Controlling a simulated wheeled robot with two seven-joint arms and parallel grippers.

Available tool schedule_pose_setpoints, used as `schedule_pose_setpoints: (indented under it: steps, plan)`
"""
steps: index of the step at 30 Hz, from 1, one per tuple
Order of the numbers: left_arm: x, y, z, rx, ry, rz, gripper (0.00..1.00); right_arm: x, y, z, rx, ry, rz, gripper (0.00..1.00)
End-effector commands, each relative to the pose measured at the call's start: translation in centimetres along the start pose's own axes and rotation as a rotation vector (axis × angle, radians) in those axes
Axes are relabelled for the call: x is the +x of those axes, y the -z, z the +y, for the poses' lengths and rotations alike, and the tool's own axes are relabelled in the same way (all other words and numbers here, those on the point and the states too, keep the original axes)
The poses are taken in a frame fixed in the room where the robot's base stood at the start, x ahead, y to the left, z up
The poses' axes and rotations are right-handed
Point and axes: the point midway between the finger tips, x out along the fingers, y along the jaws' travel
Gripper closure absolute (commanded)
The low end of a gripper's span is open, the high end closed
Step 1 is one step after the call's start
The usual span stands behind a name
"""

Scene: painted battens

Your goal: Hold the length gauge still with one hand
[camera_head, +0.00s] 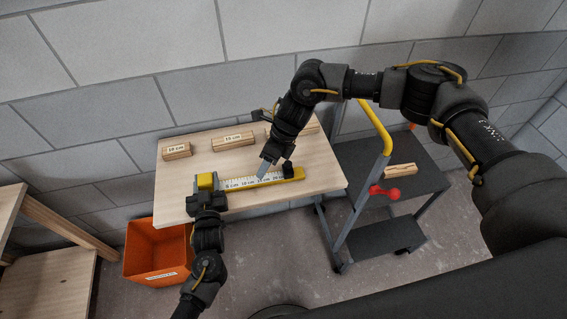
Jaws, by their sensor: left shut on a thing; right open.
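The length gauge (240,184) lies on the wooden table, a yellow bar with a white scale marked in cm and a raised yellow block at its left end. My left gripper (207,194) is shut on the gauge at its left end, by the yellow block, and partly covers it. My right gripper (276,165) is open above the right half of the gauge. A blue-grey piece shows at its tip; I cannot tell whether the fingers touch the gauge. Wooden battens labelled in cm lie behind: one at the left (177,151), one in the middle (233,141).
Another batten (306,127) is partly hidden behind my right arm. An orange bin (157,255) stands below the table's front left. A dark trolley (431,176) with a yellow handle stands at the right, holding a wooden piece (400,170) and a red object (385,192).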

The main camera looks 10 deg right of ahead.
Motion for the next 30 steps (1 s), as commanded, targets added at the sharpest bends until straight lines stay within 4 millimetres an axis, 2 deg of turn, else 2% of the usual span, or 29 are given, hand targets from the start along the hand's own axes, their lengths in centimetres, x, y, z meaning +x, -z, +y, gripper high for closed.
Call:
schedule_pose_setpoints:
  steps: [1, 5, 8, 11, 14, 18, 24, 27, 30]
  plan:
    - [0.0, 0.0, 0.0, -0.001, 0.0, -0.001, 0.9, 1.9, 0.2, 0.9, 0.01, -0.076, -0.089, 0.59]
    - [0.0, 0.0, 0.0, -0.001, 0.0, -0.001, 0.9, 4.0, -0.8, 2.5, 0.024, -0.214, -0.376, 0.59]
    - [0.0, -0.1, 0.0, -0.001, 0.0, -0.001, 0.9, 4.0, -0.9, 2.5, 0.045, -0.258, -0.602, 0.59]
    - [0.0, -0.1, 0.0, 0.0, 0.0, -0.002, 0.9, 2.9, 0.0, 1.5, 0.074, -0.249, -0.822, 0.59]
    - [0.0, -0.1, 0.0, 0.0, 0.0, -0.002, 0.9, 1.1, 2.1, -0.2, 0.102, -0.187, -1.024, 0.59]
    - [0.0, -0.1, 0.0, 0.0, 0.0, -0.002, 0.9, -0.9, 6.9, -2.7, 0.088, -0.007, -1.221, 0.59]
    - [0.0, -0.1, 0.0, 0.0, 0.0, -0.002, 0.9, -1.1, 13.5, -4.2, -0.031, 0.283, -1.271, 0.59]
    - [0.0, 0.0, 0.0, 0.0, 0.0, -0.001, 0.9, -1.1, 15.5, -4.4, -0.075, 0.372, -1.264, 0.59]
    - [0.0, 0.0, 0.0, 0.001, 0.0, -0.001, 0.9, -1.1, 16.5, -4.4, -0.097, 0.417, -1.258, 0.59]
